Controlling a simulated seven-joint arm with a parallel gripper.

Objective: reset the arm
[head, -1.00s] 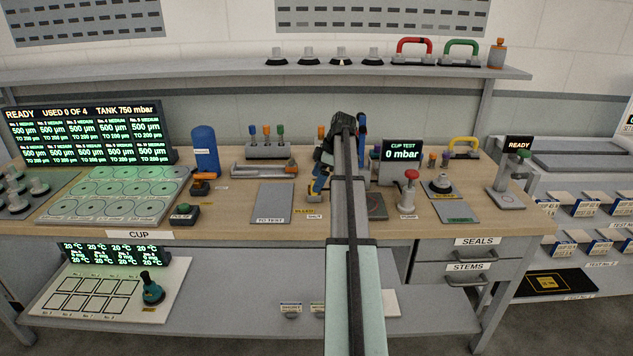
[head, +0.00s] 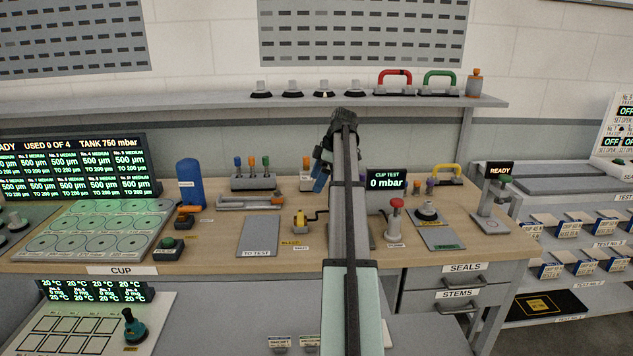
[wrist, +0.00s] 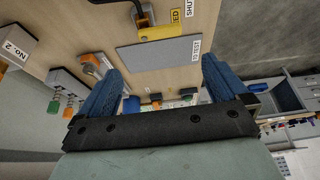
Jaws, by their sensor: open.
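My arm reaches up over the middle of the bench in the head view. My gripper (head: 322,170) is at its far end, above the bench top, and partly hidden behind my own wrist. In the wrist view my gripper (wrist: 160,92) shows two blue ribbed fingers set wide apart with nothing between them. Beyond the fingers the wrist view shows the wooden bench top (wrist: 80,25) and the grey TO TEST plate (wrist: 165,55). The fingers touch nothing that I can see.
The CUP TEST display (head: 386,181), a red-topped device (head: 396,215) and a yellow block (head: 300,221) stand near my arm. A blue cylinder (head: 189,184) stands to the left. The shelf (head: 220,112) behind holds cups and handles. The TO TEST plate (head: 259,236) is bare.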

